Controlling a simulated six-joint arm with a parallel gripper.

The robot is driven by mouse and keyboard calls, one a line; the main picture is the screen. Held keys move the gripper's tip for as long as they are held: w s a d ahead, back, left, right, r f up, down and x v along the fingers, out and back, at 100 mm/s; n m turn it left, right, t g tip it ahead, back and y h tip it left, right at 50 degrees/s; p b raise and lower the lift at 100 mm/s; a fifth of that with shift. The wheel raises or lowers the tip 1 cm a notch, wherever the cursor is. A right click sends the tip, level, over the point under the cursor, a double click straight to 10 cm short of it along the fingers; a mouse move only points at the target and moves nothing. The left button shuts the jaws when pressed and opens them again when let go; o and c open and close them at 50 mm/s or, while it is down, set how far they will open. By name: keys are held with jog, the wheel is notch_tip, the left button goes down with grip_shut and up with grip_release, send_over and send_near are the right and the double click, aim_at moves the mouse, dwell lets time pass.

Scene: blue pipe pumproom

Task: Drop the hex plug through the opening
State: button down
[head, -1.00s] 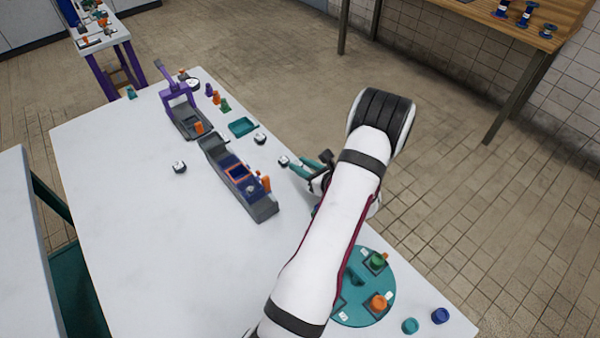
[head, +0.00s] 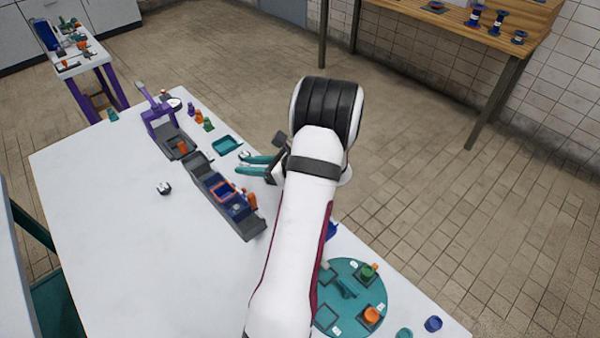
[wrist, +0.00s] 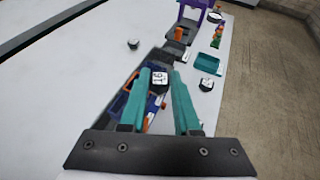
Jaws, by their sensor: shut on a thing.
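My gripper (wrist: 160,76) is shut on a hex plug (wrist: 159,79), a dark piece with a white top marked 16, held between the teal fingertips. In the head view my gripper (head: 240,164) points left, beside the long grey box, and the held plug is hard to make out there. The grey box (head: 243,222) has a blue panel and an orange-framed opening (head: 221,190) on top. In the wrist view the fingers and plug partly cover this box, and the blue part (wrist: 118,105) shows left of the fingers. Whether the plug is above the opening I cannot tell.
A similar plug (wrist: 205,84) lies right of the fingers, near a teal tray (wrist: 208,63). Another plug (head: 163,188) lies left of the box. A purple-framed fixture (head: 160,120) stands beyond it. A teal disc (head: 372,290) with coloured knobs is nearer. The left of the table is clear.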

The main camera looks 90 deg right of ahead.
jog(key=n+y, duration=0.2)
send_over(227, 186)
jog(key=s+a, duration=0.2)
jog(key=a, duration=0.2)
jog(key=shift+t, duration=0.4)
jog(key=shift+w+d+f, duration=0.1)
jog(key=shift+d+f, duration=0.05)
jog(key=shift+f, duration=1.75)
jog(key=shift+w+d+f, duration=0.1)
jog(key=shift+f, duration=1.75)
jog(key=c, duration=0.6)
grip_release()
jog(key=shift+o, duration=0.2)
notch_tip(227, 186, up, 7)
